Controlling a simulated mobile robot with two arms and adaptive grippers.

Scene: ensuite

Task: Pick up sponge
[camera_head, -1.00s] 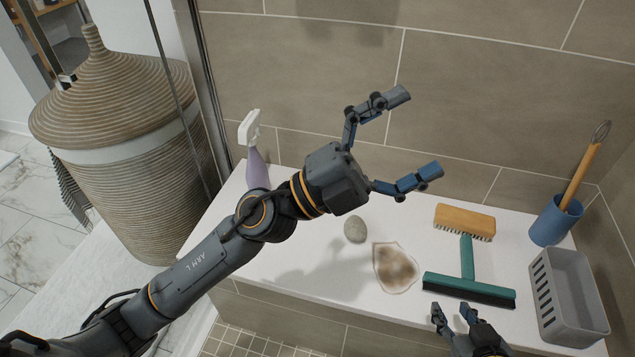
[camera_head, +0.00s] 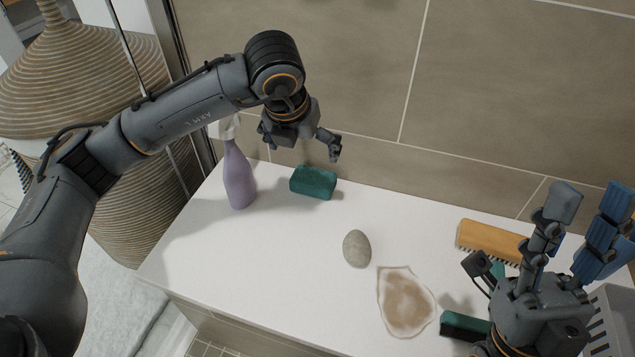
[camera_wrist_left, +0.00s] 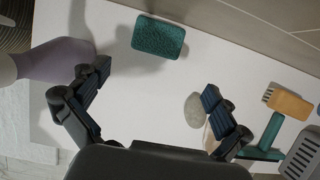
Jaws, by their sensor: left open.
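The green sponge (camera_head: 313,182) lies on the white ledge (camera_head: 285,235) near the tiled wall, right of the purple spray bottle (camera_head: 238,176). My left gripper (camera_head: 298,148) is open and empty, pointing down above the sponge without touching it. In the left wrist view the sponge (camera_wrist_left: 158,37) is beyond the spread fingers (camera_wrist_left: 152,97), roughly centred between them and clear of both. My right gripper (camera_head: 578,225) is at the lower right, its fingers spread upward with nothing between them; it partly hides a green squeegee (camera_head: 466,326).
A wooden brush (camera_head: 490,240) and a grey basket (camera_head: 612,318) are at the right. A woven hamper (camera_head: 75,80) stands at the left. The bottle is close to the sponge's left.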

